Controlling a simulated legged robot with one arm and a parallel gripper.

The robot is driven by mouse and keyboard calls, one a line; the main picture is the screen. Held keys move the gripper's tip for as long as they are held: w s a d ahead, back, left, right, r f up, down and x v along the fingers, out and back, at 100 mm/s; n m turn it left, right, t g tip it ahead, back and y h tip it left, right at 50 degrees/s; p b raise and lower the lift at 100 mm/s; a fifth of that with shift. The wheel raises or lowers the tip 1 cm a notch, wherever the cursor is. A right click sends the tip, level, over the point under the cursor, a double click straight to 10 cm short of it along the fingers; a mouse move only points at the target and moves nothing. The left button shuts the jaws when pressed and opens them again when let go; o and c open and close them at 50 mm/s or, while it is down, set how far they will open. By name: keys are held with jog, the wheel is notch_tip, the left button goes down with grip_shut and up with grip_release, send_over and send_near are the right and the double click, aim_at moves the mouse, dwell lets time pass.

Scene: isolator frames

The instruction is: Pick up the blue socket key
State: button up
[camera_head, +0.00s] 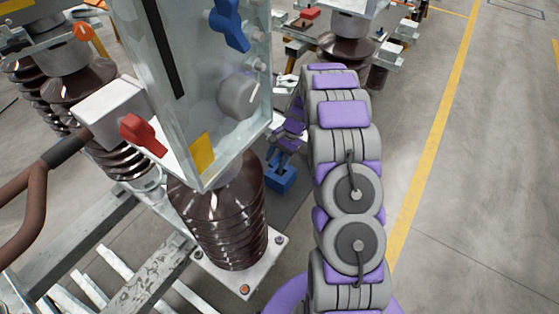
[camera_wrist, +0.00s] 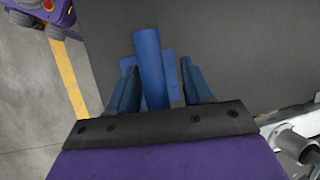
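The blue socket key shows in the wrist view as a blue cylinder (camera_wrist: 150,65) with a wider, flat blue part behind it. Its cylinder lies between the two dark blue fingers of my gripper (camera_wrist: 160,66). The fingers stand apart, with a visible gap on the right side; I cannot tell whether the left finger touches the key. In the head view, a blue piece (camera_head: 281,175) shows at the end of my arm, low beside the brown insulator. My gripper (camera_head: 283,160) is partly hidden there by the cabinet and arm, so the blue parts are hard to separate.
A grey cabinet (camera_head: 205,90) with a blue handle, a red lever (camera_head: 143,134) and a knob stands left of my arm on a ribbed brown insulator (camera_head: 222,225). Metal beams lie at lower left. Open floor with a yellow line (camera_head: 432,140) is to the right.

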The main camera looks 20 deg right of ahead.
jog(key=shift+d, duration=0.35)
jog(key=c, duration=0.6)
jog(key=shift+a, duration=0.2)
grip_shut()
